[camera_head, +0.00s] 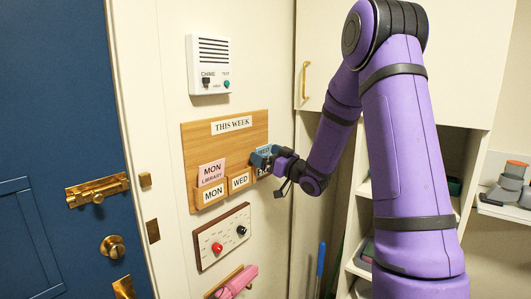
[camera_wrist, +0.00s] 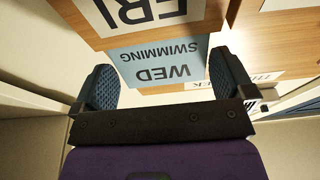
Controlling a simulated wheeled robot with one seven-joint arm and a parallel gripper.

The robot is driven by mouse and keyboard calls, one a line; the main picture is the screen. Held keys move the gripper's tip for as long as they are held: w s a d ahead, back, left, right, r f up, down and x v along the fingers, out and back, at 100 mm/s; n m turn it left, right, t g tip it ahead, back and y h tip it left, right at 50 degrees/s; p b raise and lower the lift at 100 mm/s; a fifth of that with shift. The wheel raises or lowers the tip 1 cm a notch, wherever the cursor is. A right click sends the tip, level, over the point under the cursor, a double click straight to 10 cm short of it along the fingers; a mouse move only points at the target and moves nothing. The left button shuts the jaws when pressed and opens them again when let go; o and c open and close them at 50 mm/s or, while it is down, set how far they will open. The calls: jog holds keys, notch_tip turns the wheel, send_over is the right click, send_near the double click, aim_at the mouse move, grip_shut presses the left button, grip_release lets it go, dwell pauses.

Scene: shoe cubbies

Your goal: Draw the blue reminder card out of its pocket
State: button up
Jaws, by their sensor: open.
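The blue reminder card (camera_wrist: 160,65) reads WED SWIMMING and appears upside down in the wrist view. It stands in the wooden pocket marked FRI (camera_wrist: 125,15), which hides its lower part. My gripper (camera_head: 264,157) is at the right side of the THIS WEEK board (camera_head: 233,140), in front of the FRI pocket, and covers most of the card in the head view. In the wrist view its two dark blue fingers stand wide apart, one on each side of the card. The gripper is open, with gaps visible between card and fingers.
A pink MON LIBRARY card (camera_head: 211,173) stands in the MON pocket (camera_head: 211,193). The WED pocket (camera_head: 239,181) shows no card. A chime box (camera_head: 209,64) is above the board and a knob panel (camera_head: 223,236) below. A cabinet (camera_head: 325,60) is close on the right.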

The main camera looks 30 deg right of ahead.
jog(key=c, duration=0.4)
jog(key=shift+r, duration=0.1)
jog(key=shift+s+d+r, duration=0.1)
jog(key=shift+s+r, duration=0.15)
jog(key=shift+r, duration=0.8)
jog(key=shift+s+d+r, duration=0.1)
jog(key=shift+s+r, duration=0.15)
jog(key=shift+r, duration=0.85)
jog(key=shift+s+d+r, duration=0.1)
jog(key=shift+s+r, duration=0.15)
jog(key=shift+r, duration=0.8)
jog(key=shift+s, duration=0.1)
jog(key=shift+s+d+r, duration=0.25)
jog(key=shift+s+d, duration=0.15)
jog(key=shift+s, duration=0.65)
jog(key=shift+s+d+r, duration=0.25)
jog(key=shift+s+d, duration=0.15)
jog(key=shift+s, duration=0.7)
jog(key=shift+s+d+r, duration=0.25)
jog(key=shift+s+d, duration=0.15)
jog(key=shift+s, duration=0.65)
